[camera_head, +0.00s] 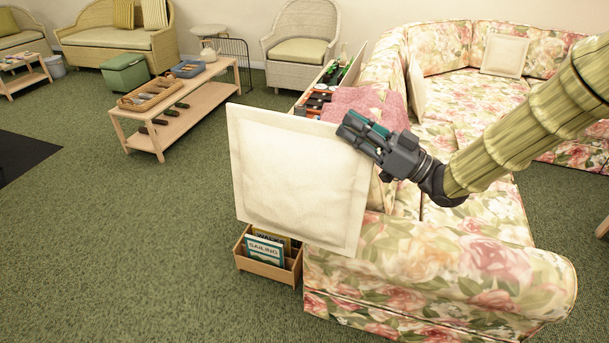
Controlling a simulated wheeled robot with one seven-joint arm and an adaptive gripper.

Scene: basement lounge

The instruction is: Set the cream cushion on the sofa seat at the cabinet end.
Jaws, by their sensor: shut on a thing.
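A square cream cushion (293,178) hangs upright from my gripper (361,137), which is shut on its upper right edge. The cushion is in front of the near left corner of the floral sofa (430,252), and part of it overlaps the near sofa arm in the picture. I cannot tell whether it touches the sofa. The sofa seat (437,132) shows behind and to the right of my gripper; its near part is partly hidden by my arm and the sofa arm. A low cabinet or shelf (302,98) stands along the sofa's left back, partly hidden by the cushion.
Two other cream cushions rest on the sofa, one at the far back (504,55) and one against the left back (417,88). A pink throw (365,104) lies over the back. A wooden book box (268,266) stands below the held cushion.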

